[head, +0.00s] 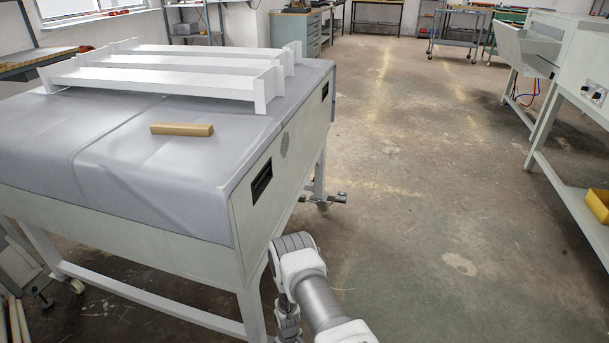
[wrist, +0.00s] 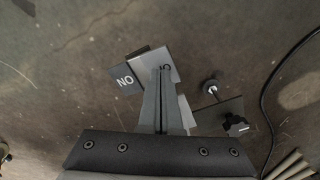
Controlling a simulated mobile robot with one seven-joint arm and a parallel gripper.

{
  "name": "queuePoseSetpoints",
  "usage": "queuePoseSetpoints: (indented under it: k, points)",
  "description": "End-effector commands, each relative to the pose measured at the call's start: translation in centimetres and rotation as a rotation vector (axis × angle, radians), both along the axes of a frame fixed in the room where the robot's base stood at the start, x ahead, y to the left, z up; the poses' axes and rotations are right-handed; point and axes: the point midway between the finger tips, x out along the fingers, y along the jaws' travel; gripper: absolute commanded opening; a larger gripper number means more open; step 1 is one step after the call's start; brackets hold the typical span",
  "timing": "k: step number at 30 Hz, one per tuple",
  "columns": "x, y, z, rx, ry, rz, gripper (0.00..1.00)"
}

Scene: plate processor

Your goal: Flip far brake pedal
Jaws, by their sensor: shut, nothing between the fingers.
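In the wrist view, my gripper (wrist: 163,72) is shut and empty. Its fingertips lie over a light grey pedal plate (wrist: 148,62), with part of its lettering hidden; I cannot tell whether they touch. A dark plate (wrist: 125,81) marked with letters that read "NO" sits just left of the fingertips. In the head view, a caster with a metal brake pedal (head: 335,198) shows at the foot of the table's far right leg. My gripper is hidden in the head view, below my arm. I cannot tell for certain which caster the wrist view shows.
The grey-covered table (head: 150,215) with white rails (head: 160,84) and a wooden block (head: 182,129) stands left of my arm. The concrete floor to the right is open. In the wrist view, a bolt (wrist: 212,90), a black knob (wrist: 236,125) and a cable (wrist: 268,100) lie right of the fingers.

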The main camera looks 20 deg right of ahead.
Motion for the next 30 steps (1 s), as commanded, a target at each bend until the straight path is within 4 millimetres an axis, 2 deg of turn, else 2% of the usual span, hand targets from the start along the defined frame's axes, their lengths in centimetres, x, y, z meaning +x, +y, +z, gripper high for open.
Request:
queuePoseSetpoints:
  k: [30]
  points:
    - [0.0, 0.0, -1.6, -0.001, -0.001, 0.000, 0.00]
